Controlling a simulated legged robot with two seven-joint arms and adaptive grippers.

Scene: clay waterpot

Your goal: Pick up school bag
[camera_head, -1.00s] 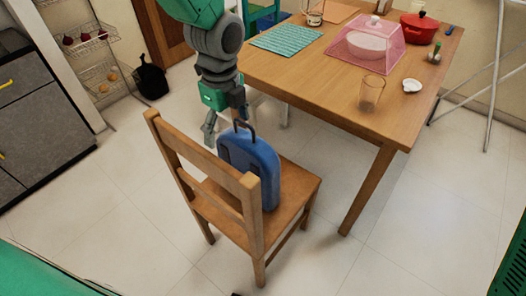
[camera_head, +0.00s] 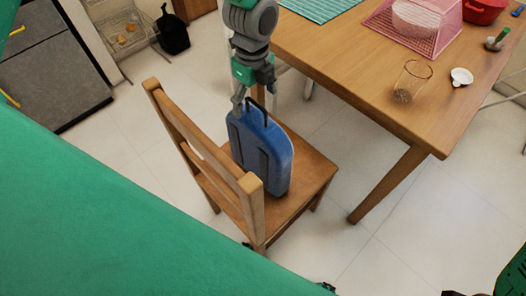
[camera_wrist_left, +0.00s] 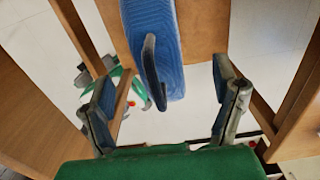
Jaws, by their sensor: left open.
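The blue school bag (camera_head: 262,150) stands upright on the seat of the wooden chair (camera_head: 300,165), with its dark handle (camera_head: 257,108) at the top. My left gripper (camera_head: 254,97) is above the bag, pointing down with its fingers around the handle. The wrist view shows the open left gripper (camera_wrist_left: 165,75), with the dark handle (camera_wrist_left: 152,72) between its two fingers and a gap on each side. The blue bag (camera_wrist_left: 152,35) extends up out of that view. The right gripper cannot be made out.
The wooden table (camera_head: 350,60) stands close behind and right of the chair. A glass (camera_head: 411,82), a small white dish (camera_head: 461,77) and a pink mesh cover (camera_head: 420,25) are on it. The chair's backrest (camera_head: 205,160) rises left of the bag. The tiled floor is open at the right.

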